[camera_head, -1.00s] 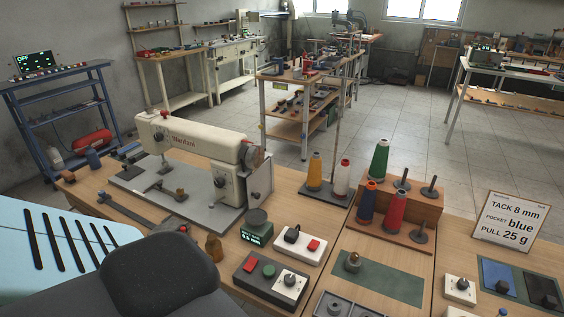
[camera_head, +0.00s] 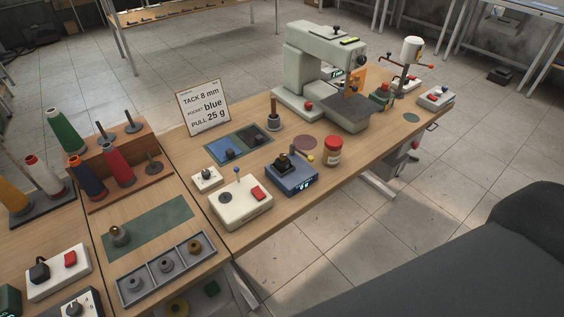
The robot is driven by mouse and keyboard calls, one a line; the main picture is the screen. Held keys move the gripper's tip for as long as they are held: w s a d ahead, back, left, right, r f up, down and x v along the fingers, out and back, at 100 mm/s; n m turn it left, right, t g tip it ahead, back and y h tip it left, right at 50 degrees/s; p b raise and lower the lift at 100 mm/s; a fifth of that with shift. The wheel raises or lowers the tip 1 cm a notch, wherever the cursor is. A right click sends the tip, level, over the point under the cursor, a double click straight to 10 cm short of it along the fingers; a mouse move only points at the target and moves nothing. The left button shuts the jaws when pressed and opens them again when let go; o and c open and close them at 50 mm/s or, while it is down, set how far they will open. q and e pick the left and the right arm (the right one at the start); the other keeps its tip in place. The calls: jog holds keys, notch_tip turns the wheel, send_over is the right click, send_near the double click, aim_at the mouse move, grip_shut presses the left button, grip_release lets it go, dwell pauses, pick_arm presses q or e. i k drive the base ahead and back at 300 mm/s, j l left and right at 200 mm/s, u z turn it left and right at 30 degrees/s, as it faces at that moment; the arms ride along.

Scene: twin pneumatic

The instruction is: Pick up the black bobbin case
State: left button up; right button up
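A black block (camera_head: 283,162) also sits on top of a blue box (camera_head: 296,182). I cannot tell which of these, if any, is the black bobbin case. A grey three-compartment tray (camera_head: 181,277) holds round bobbin-like pieces, two grey and one brass. Neither of my grippers is in view.
A sign (camera_head: 204,106) reads TACK 8 mm, POCKET blue, PULL 25 g. A pale sewing machine (camera_head: 322,48) stands at the back right. A cream control box (camera_head: 241,205), red jar (camera_head: 333,151) and thread cones on a wooden rack (camera_head: 136,183) crowd the bench. The green mat (camera_head: 160,225) is mostly clear.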

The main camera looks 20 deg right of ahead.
aim_at(283, 165)
jog(key=j+z, duration=0.1)
jog(key=z, duration=0.25)
jog(key=j+z, duration=0.1)
jog(key=z, duration=0.25)
jog(key=j+z, duration=0.1)
jog(key=z, duration=0.25)
